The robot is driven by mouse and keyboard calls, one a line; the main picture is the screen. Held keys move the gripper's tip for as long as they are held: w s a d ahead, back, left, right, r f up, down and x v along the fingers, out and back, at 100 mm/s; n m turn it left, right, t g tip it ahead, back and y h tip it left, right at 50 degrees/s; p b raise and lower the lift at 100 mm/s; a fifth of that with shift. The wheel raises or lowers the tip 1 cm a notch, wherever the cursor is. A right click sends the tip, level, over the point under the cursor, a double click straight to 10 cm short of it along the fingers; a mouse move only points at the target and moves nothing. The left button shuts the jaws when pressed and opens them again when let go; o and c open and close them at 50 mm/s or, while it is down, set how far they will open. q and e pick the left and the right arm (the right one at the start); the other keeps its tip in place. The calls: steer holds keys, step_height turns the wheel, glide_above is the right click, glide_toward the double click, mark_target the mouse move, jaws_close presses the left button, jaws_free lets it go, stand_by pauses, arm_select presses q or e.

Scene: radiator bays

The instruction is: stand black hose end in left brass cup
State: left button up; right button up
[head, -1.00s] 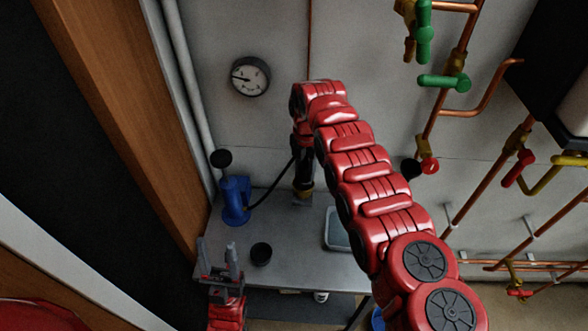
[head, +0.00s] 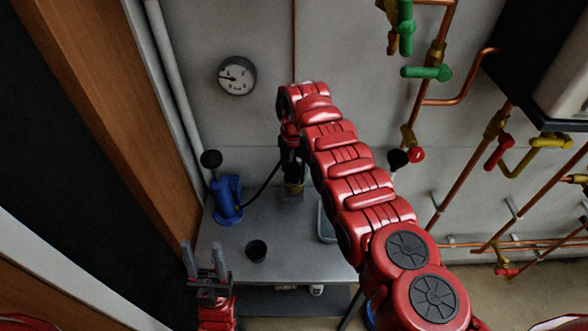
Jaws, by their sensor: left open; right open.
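The blue hand pump (head: 227,200) stands at the back left of the grey bench. Its thin black hose (head: 262,187) curves up to the right toward my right gripper (head: 292,170). That gripper points down, open, just above and around the top of a brass cup (head: 293,190). A dark piece shows at the cup's mouth, apparently the hose end; how deep it sits, and whether the fingers touch it, I cannot tell. Only one brass cup shows; another may be hidden behind my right arm. My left gripper (head: 206,258) is open and empty, fingers up, at the bench's left front.
A black cup (head: 256,251) stands on the bench front. A shallow tray (head: 325,230) is partly hidden by my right arm. A gauge (head: 237,75) hangs on the wall. Copper pipes with a green valve handle (head: 427,72) and a red handle (head: 498,152) fill the right.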

step_height(320, 180, up, 9)
steer(key=b, duration=0.4)
step_height(320, 180, up, 2)
steer(key=shift+a+p, duration=0.15)
steer(key=shift+p, duration=0.8)
steer(key=shift+s+r, duration=0.1)
steer(key=shift+r, duration=0.45)
steer(key=shift+f, duration=0.1)
